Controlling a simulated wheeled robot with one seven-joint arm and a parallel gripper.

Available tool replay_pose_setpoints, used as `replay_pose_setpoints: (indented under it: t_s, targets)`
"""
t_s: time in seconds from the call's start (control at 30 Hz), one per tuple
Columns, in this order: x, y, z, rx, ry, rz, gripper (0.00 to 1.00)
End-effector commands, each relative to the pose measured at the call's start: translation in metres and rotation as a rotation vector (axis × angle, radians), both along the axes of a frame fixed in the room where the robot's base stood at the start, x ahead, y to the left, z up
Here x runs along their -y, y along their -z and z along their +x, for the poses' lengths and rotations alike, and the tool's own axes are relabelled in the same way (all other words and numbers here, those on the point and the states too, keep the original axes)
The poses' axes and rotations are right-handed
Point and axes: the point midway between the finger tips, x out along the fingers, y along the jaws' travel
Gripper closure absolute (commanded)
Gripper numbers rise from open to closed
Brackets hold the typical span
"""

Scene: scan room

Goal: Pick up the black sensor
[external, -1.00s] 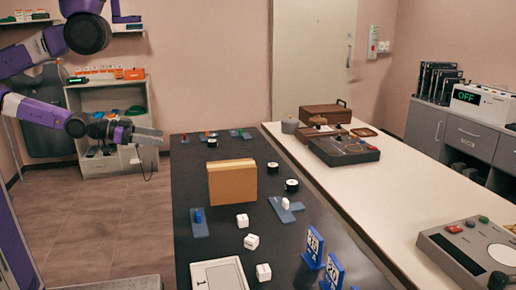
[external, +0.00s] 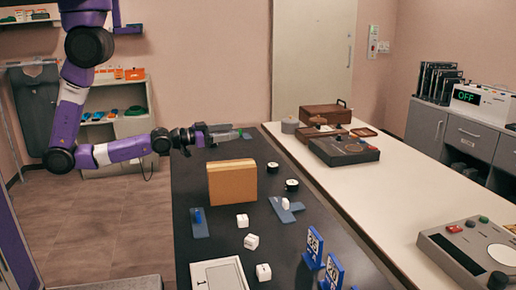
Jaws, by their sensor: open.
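Two small black round pieces with pale tops, which may be the black sensor, show on the dark table (external: 225,222). One black piece (external: 272,168) stands right of the tan box, and the other (external: 291,185) is a little nearer. My gripper (external: 228,134) is open and reaches over the far end of the dark table, pointing right. It appears empty and is apart from both black pieces. The arm hides part of the far left table edge and the things there.
A tan upright box (external: 232,182) stands mid-table. Several white cubes (external: 251,241), blue holders (external: 285,209), blue signs (external: 312,246) and a white tray (external: 218,275) are nearer. A white bench (external: 395,208) with devices runs along the right.

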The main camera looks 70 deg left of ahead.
Motion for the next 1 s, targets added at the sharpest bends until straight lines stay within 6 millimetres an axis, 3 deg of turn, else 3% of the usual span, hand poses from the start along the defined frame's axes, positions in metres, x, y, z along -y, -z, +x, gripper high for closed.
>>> replay_pose_setpoints:
  t_s: [0.03,0.2,0.5,0.77,1.0]
  targets:
    - [-0.007,0.002,0.022,0.001,-0.018,-0.011,0.30]
    - [-0.033,0.010,0.087,-0.045,-0.094,-0.074,0.30]
    - [-0.078,0.016,0.189,-0.168,-0.260,-0.283,0.30]
    - [-0.098,0.020,0.255,-0.331,-0.421,-0.567,0.30]
    - [-0.083,0.026,0.283,-0.568,-0.594,-0.899,0.30]
